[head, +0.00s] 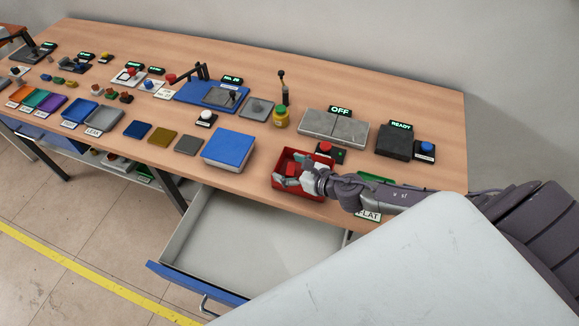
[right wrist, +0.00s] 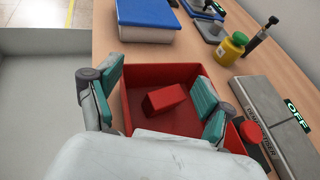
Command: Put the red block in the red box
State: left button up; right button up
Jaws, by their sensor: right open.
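The red box (head: 282,186) is an open tray on the bench near its front edge, right of a blue book-like block. The red block (right wrist: 166,101) lies inside the red box, tilted askew to its walls; the box also shows in the right wrist view (right wrist: 133,97). My right gripper (head: 288,178) is over the box. In the right wrist view its teal fingers (right wrist: 155,95) are spread wide on either side of the block, apart from it. The gripper is open and empty. My left gripper is not in view.
An open empty drawer (head: 250,240) juts out below the bench front. The blue block (head: 228,148) stands left of the box. A yellow jar (head: 281,118), a grey plate device marked OFF (head: 333,127) and a red button (right wrist: 251,132) are close by.

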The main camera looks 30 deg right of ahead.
jog(key=v, duration=1.2)
jog(key=shift+f, duration=0.1)
dwell(0.4)
